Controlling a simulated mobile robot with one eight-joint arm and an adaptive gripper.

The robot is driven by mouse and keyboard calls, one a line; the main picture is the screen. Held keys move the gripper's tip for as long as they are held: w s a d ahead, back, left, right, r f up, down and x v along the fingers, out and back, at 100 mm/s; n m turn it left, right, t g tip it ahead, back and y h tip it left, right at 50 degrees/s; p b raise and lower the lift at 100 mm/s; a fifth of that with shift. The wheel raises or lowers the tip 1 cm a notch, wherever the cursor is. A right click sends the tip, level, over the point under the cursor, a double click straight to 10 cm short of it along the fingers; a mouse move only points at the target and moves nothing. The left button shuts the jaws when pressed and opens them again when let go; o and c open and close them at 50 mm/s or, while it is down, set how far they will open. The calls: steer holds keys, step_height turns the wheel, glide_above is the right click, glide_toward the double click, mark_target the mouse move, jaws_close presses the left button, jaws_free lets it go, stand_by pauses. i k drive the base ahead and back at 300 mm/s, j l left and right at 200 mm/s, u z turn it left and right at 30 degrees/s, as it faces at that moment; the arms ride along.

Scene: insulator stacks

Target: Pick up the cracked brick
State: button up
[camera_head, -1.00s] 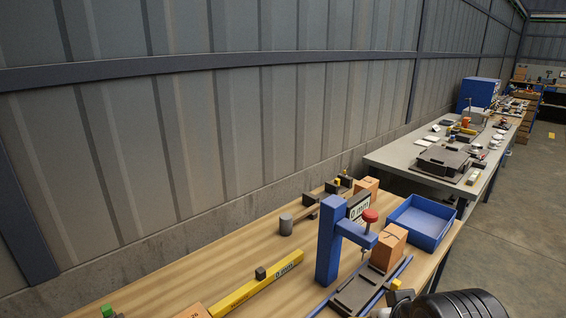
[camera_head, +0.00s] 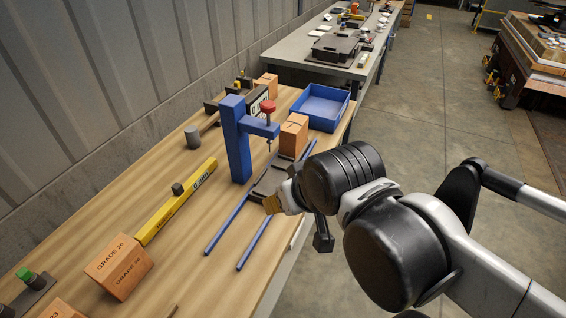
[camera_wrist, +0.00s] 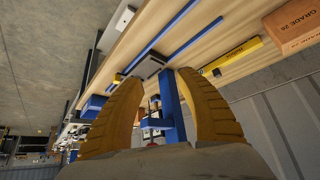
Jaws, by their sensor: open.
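An orange brick (camera_head: 294,135) with a thin dark line like a crack on its face stands at the far end of the blue rails, beside the blue press stand. I cannot make it out surely in the wrist view. Another orange brick (camera_head: 118,265), marked GRADE, sits tilted at the near left; it also shows at the wrist view's upper right (camera_wrist: 296,25). My gripper (camera_head: 272,203) is over the rails, nearer than the cracked-looking brick and apart from it. In the wrist view its yellow fingers (camera_wrist: 158,85) are spread, with nothing held between them.
The blue stand (camera_head: 236,140) with a red knob (camera_head: 268,106) rises beside the rails (camera_head: 228,222). A blue tray (camera_head: 320,106) is at the far right corner. A yellow level (camera_head: 178,203) lies left. More bricks are at the back (camera_head: 267,84) and lower left (camera_head: 58,308).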

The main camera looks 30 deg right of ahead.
mark_target(292, 133)
steer(key=i+l+z, duration=0.2)
steer(key=i+l, duration=0.5)
steer(key=i, duration=0.15)
